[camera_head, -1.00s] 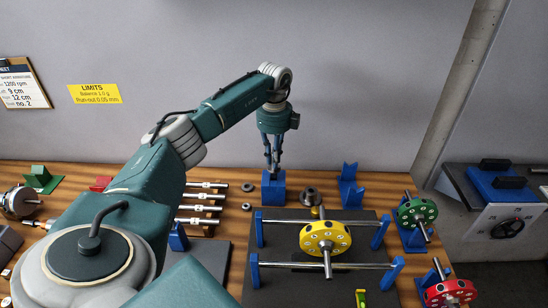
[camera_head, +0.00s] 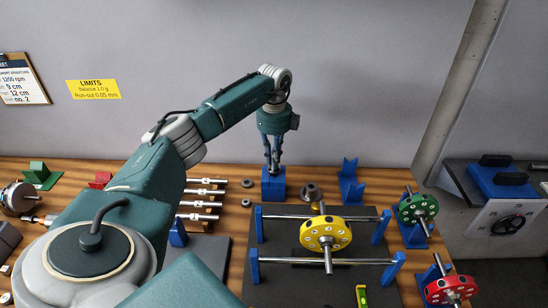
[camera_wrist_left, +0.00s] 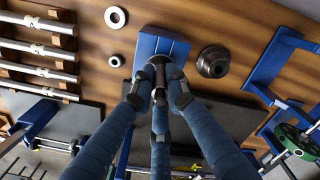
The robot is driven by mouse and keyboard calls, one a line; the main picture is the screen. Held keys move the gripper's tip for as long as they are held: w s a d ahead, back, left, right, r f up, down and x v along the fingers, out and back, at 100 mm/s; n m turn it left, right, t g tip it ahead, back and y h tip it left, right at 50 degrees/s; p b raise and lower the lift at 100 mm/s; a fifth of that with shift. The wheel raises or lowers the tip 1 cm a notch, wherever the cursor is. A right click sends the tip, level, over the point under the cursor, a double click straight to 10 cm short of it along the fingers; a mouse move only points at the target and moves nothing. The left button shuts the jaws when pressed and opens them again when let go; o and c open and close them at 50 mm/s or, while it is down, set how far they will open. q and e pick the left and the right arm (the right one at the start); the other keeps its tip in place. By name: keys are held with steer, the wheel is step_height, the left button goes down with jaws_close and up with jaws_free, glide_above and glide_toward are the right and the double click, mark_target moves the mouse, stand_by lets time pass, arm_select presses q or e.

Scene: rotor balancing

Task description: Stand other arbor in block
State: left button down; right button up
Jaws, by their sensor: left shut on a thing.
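My left gripper (camera_head: 273,170) points down at the blue block (camera_head: 273,188) near the back of the bench. Its fingers are shut on an arbor, of which only a short metal piece (camera_wrist_left: 159,84) shows between the fingertips in the wrist view. The fingertips are right at the block's top, which also shows in the wrist view (camera_wrist_left: 172,45). The fingers hide the arbor's lower end, so I cannot tell how deep it sits. A yellow rotor (camera_head: 325,233) rests with its own arbor across the rails. My right gripper is not in view.
Several metal arbors (camera_head: 206,193) lie on a rack left of the block. Grey rings (camera_head: 248,182) and a dark flanged piece (camera_head: 311,192) lie close beside it. A blue stand (camera_head: 350,184) and green (camera_head: 418,207) and red (camera_head: 450,291) rotors stand to the right.

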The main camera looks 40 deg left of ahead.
arm_select(q)
steer(key=shift+f, duration=0.7)
steer(key=c, duration=1.6)
jaws_free()
steer(key=shift+c, duration=0.2)
steer(key=shift+r, duration=0.1)
step_height(320, 180, up, 12)
steer(key=shift+f, duration=0.1)
